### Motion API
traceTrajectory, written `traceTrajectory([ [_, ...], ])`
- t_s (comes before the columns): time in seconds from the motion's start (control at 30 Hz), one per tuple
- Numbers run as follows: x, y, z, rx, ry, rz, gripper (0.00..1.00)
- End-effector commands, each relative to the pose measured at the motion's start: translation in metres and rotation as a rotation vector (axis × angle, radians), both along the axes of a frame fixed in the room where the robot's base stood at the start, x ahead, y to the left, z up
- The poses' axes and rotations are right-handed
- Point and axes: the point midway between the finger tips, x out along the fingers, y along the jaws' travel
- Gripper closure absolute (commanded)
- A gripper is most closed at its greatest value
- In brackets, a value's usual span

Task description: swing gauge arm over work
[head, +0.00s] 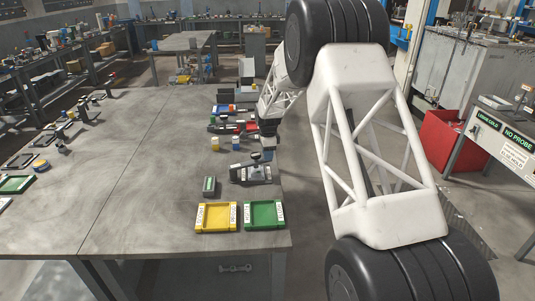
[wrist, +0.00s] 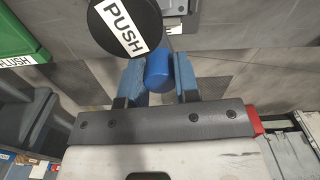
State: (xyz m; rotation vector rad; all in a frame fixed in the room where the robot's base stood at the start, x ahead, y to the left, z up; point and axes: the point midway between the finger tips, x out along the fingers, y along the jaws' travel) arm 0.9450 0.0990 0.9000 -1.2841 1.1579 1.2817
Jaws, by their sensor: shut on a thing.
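In the wrist view, my gripper (wrist: 158,76) is shut on a blue cylindrical knob (wrist: 158,72), with one finger on each side of it. A black round disc labelled PUSH (wrist: 112,14) lies just beyond the knob and partly overlaps it in the picture. In the head view, my gripper (head: 268,143) is at the right side of the table, over a grey fixture (head: 250,174). The gauge arm cannot be made out clearly, and the work beneath it is small and partly hidden.
A yellow tray (head: 198,218) and a green tray (head: 264,229) lie at the table's (head: 130,190) near right edge. The table's middle is clear. A red bin (head: 450,145) stands to the right.

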Motion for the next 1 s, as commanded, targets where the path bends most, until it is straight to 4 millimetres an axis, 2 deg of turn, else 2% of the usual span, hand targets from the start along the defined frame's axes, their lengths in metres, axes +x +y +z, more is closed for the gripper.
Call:
traceTrajectory([
  [0.03, -0.002, 0.0, 0.0, -0.001, 0.005, 0.0, 1.0],
  [0.07, -0.002, 0.0, 0.0, -0.001, 0.006, 0.0, 0.66],
  [0.2, -0.002, 0.0, 0.0, -0.001, 0.005, 0.001, 0.45],
  [0.67, -0.001, 0.0, 0.007, 0.0, 0.002, 0.001, 0.45],
  [1.0, -0.001, 0.0, 0.044, 0.0, 0.001, 0.001, 0.45],
])
